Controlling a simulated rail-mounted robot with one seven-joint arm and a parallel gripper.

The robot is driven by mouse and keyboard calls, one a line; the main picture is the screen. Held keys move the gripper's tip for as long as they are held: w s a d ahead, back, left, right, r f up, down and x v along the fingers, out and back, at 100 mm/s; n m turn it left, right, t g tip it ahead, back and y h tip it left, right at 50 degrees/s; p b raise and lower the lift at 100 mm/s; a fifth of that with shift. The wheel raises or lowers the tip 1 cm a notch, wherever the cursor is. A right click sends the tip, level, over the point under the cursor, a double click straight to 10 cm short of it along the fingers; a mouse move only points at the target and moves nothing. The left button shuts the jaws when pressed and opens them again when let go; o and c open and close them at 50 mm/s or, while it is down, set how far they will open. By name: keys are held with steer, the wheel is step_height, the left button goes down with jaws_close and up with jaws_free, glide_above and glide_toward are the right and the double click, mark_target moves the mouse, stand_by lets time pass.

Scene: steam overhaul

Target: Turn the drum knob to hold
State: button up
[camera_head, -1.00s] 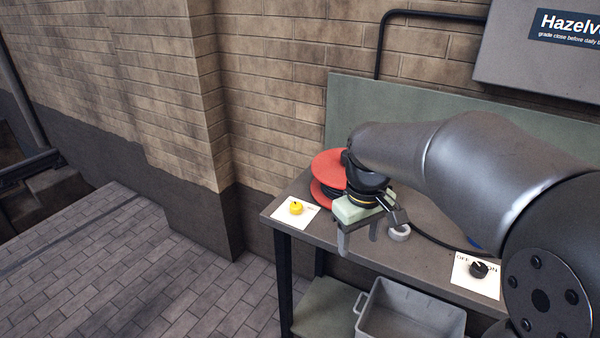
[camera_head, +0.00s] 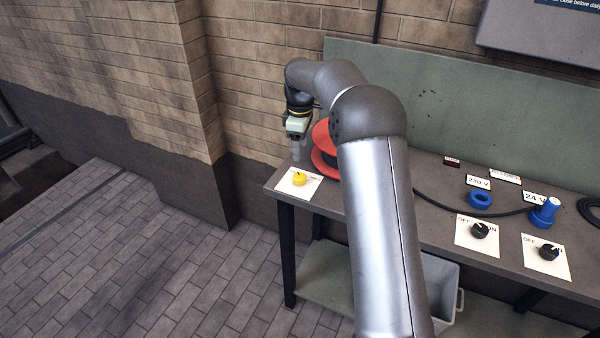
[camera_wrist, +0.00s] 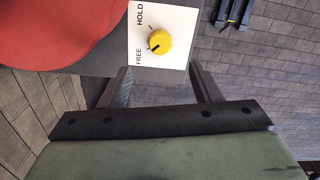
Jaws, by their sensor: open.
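The yellow drum knob (camera_head: 299,179) sits on a white plate (camera_head: 311,189) at the left front corner of the workbench. In the wrist view the knob (camera_wrist: 160,41) shows a dark pointer mark towards its lower left, on the FREE side; HOLD is printed at the plate's upper left. My gripper (camera_head: 297,152) points down just behind the knob, apart from it. In the wrist view my gripper (camera_wrist: 163,82) has its two fingers spread with nothing between them, and the knob lies beyond their tips. The red cable drum (camera_head: 323,138) stands right beside the gripper, partly hidden by my arm.
The workbench (camera_head: 437,193) carries two black OFF/ON knobs (camera_head: 479,230) (camera_head: 548,252), a blue ring socket (camera_head: 480,200) and a blue plug (camera_head: 544,211) on a black cable. A grey bin (camera_head: 441,285) is below. A brick wall (camera_head: 260,60) stands behind; the floor at left is clear.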

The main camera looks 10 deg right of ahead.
mark_target(300, 175)
step_height(300, 175, down, 11)
steer(key=shift+r+p, duration=0.1)
steer(key=shift+p, duration=0.6)
steer(key=c, duration=1)
